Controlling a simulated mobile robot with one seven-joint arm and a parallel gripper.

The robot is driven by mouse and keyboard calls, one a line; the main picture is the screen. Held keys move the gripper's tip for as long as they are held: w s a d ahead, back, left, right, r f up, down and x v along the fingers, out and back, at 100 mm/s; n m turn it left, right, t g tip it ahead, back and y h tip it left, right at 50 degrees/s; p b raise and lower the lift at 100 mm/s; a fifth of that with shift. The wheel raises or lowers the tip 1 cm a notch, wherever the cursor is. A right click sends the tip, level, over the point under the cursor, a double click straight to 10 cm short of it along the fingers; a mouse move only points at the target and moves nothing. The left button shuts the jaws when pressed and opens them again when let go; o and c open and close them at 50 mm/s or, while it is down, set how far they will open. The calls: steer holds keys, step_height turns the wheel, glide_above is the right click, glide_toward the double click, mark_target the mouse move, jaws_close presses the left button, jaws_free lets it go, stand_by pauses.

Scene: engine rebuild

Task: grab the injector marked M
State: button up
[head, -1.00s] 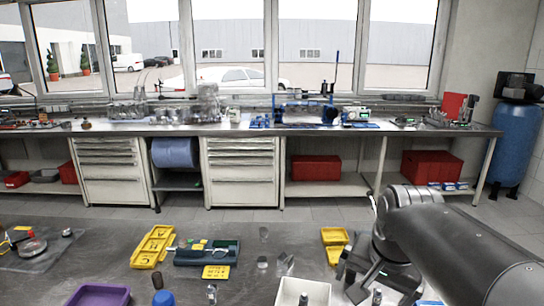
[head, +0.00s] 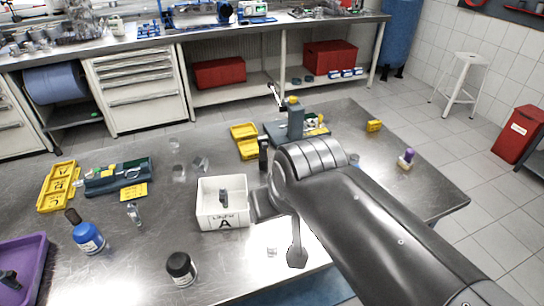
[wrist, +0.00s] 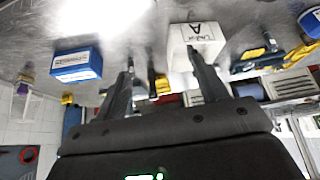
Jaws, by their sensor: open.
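No letter M is readable on any part, so I cannot tell which is the injector. Small metal parts stand on the bench in the head view: a slim one (head: 133,212) at left and a short one (head: 200,163) farther back. My gripper (wrist: 160,60) is open in the wrist view, its fingers apart with nothing visibly held. In the head view my arm hides most of it. It is close beside the white bin marked A (head: 222,218), which also shows in the wrist view (wrist: 197,38). A grey part (head: 223,197) is in that bin.
Yellow trays (head: 57,187), a dark green tray (head: 118,178), a blue bottle (head: 88,238), a dark-capped jar (head: 181,269) and a purple tray (head: 22,262) are at left. A blue box (wrist: 77,65) shows in the wrist view. The bench's right part is fairly clear.

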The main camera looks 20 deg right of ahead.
steer(key=c, duration=0.4)
steer(key=shift+o, duration=0.2)
steer(key=w+d+f+g, duration=0.2)
steer(key=w+d, duration=0.2)
steer(key=w, duration=0.3)
steer(key=w+d+f+g, duration=0.1)
steer(key=w+d+f, duration=0.2)
steer(key=w+d, duration=0.2)
steer(key=w+d+f+g, duration=0.2)
steer(key=w+d, duration=0.2)
steer(key=w, duration=0.6)
steer(key=shift+d+f+n+g, duration=0.2)
steer(key=shift+n+g, duration=0.1)
steer(key=shift+n, duration=0.1)
steer(key=shift+w+d+f, duration=0.1)
steer(key=shift+d+f, duration=0.05)
steer(key=shift+f, duration=0.05)
step_height(320, 180, down, 5)
steer(key=shift+r, duration=0.15)
steer(key=shift+w+a+f, duration=0.1)
steer(key=shift+a+f, duration=0.1)
steer(key=shift+f, duration=1.3)
steer(key=shift+a+f, duration=0.2)
steer(key=shift+f, duration=1.25)
